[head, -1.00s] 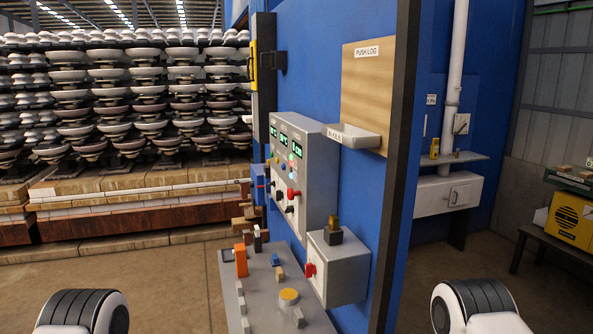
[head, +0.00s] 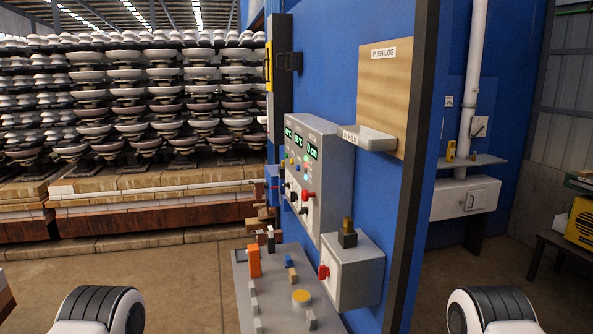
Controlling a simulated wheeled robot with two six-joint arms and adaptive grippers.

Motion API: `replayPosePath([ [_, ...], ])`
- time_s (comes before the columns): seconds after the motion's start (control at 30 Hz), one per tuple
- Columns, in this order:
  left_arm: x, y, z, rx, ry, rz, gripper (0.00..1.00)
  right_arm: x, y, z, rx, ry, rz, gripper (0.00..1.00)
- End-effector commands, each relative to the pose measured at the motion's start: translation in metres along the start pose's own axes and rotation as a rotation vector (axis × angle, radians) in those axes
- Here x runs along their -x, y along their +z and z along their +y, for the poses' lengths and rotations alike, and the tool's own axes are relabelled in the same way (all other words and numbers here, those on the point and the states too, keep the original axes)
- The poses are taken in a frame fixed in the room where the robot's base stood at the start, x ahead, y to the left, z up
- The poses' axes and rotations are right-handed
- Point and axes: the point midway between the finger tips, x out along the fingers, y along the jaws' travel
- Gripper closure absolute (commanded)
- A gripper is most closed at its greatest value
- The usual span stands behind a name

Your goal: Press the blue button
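A grey control panel (head: 327,190) with green displays is fixed to the blue wall, right of the picture's middle. Its face carries small coloured buttons and a red knob (head: 308,195). A tiny bluish button (head: 291,162) seems to sit below the left display, but it is too small to be sure. On the grey sloped console (head: 275,300) below, a small blue part (head: 289,261) stands beside an orange block; I cannot tell whether it is a button. Neither gripper is in view; only white and black parts of my two arms show at the bottom edge.
A grey box (head: 358,272) with a red switch juts from the wall right of the console. A tray (head: 372,138) sticks out under the wooden PUSH LOG board (head: 384,90). Insulator stacks (head: 130,105) stand behind at left. The floor (head: 185,275) left of the console is clear.

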Motion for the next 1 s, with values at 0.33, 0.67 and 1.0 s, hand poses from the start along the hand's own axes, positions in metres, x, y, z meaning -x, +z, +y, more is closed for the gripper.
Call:
replayPosePath([
  [0.33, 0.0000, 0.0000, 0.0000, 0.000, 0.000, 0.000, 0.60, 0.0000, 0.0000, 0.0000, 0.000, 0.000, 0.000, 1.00],
  [0.67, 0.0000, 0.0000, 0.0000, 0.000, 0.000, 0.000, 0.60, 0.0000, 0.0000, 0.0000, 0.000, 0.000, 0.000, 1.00],
  [1.0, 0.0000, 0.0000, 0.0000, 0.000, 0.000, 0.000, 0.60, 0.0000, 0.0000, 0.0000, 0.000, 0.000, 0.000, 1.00],
])
